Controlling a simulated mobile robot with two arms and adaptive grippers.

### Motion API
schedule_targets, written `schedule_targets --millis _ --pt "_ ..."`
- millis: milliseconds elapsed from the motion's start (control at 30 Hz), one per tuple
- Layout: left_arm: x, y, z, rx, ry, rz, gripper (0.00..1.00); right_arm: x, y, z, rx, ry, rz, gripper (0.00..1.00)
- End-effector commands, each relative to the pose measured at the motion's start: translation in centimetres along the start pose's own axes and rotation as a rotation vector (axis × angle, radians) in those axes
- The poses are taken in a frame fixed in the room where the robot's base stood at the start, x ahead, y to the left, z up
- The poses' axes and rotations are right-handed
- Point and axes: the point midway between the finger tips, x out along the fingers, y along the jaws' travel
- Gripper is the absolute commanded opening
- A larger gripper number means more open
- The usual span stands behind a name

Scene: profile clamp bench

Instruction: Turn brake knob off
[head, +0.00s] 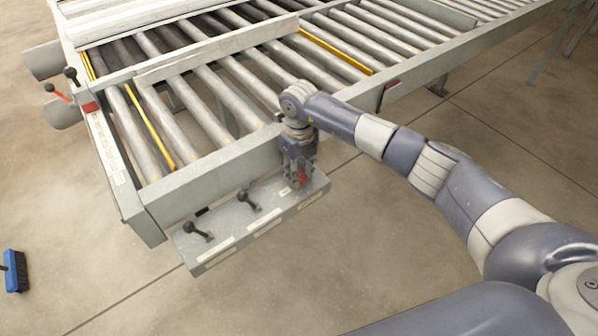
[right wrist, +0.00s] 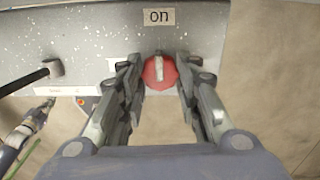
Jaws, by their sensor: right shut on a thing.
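The brake knob (right wrist: 160,71) is red and round with a pale bar across it. In the right wrist view the bar stands upright, in line with the "on" label (right wrist: 158,17) above it. My right gripper (right wrist: 161,78) has a finger on each side of the knob and is shut on it. In the head view the right gripper (head: 301,178) points down at the right end of the grey control box, and a bit of the red knob (head: 302,178) shows between its fingers. No "off" label can be made out. My left gripper does not show in the head view.
The grey control box (head: 222,245) carries two black levers (head: 250,201) (head: 198,231) left of the knob. The roller conveyor (head: 215,165) lies behind it. Black- and red-handled levers (head: 70,76) stand at its far left. A blue brush (head: 16,271) is on the floor at left.

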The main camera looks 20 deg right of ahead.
Motion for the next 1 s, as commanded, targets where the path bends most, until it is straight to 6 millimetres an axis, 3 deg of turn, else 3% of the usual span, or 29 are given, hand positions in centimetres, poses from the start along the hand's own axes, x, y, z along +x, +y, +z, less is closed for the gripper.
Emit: schedule_targets --millis 1000 --pt "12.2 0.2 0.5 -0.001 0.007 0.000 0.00 0.4 -0.1 0.1 -0.888 -0.002 -0.004 0.07"
